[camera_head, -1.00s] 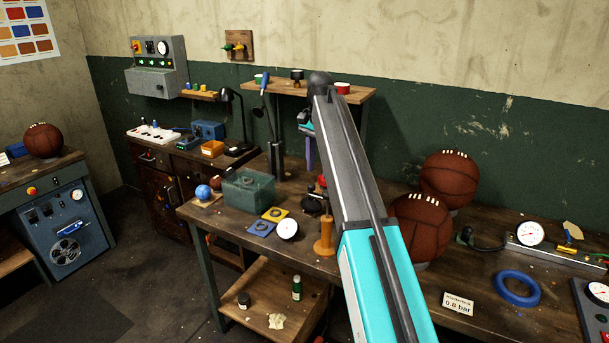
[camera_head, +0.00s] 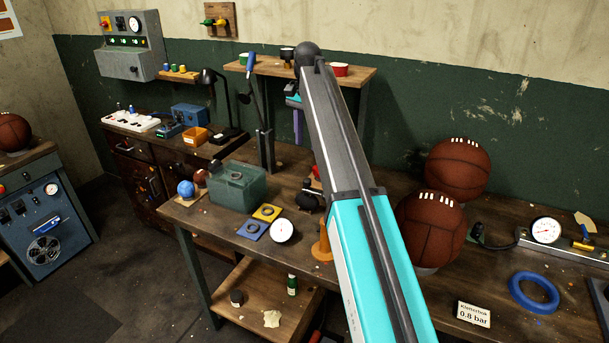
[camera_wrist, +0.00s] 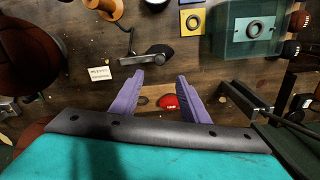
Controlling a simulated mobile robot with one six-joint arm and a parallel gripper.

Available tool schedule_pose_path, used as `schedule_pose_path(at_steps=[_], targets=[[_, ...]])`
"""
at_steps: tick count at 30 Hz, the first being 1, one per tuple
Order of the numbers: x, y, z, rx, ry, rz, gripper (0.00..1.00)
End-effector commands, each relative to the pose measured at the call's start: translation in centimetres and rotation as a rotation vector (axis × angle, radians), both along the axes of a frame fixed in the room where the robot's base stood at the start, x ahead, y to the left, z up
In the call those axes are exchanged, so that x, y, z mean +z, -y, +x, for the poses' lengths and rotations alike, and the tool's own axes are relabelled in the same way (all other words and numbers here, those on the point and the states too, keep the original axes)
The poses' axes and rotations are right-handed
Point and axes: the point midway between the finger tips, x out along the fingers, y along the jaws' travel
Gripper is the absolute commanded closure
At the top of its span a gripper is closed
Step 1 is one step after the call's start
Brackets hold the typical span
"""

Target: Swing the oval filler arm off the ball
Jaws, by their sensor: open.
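A grey bar (camera_wrist: 147,60), apparently the oval filler arm, lies by a dark oval shape (camera_wrist: 161,50) in the wrist view; whether it touches it I cannot tell. In the head view a dark rounded thing (camera_head: 307,201) shows at this place, left of my arm, with the bar not clear. In the head view one purple finger (camera_head: 297,124) shows beneath the far end of my arm; the rest is hidden.
Two brown laced balls (camera_head: 437,228) stand right of my arm. A red thing (camera_wrist: 168,102) and a white card (camera_wrist: 99,73) lie near the fingers. A raised shelf (camera_head: 360,77) stands behind.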

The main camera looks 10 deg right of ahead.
Motion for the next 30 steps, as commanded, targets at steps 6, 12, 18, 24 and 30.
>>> schedule_pose_path(at_steps=[6, 12, 18, 24, 30], targets=[[-0.3, -0.1, 0.0, 0.001, 0.0, 0.0, 0.59], [-1.6, -0.1, -0.1, 0.001, 0.0, 0.0, 0.59], [-3.9, -0.1, -0.1, 0.001, -0.001, 0.0, 0.59], [-6.5, -0.2, -0.1, 0.002, -0.001, 0.0, 0.59], [-9.1, -0.2, -0.1, 0.002, -0.002, 0.0, 0.59]])
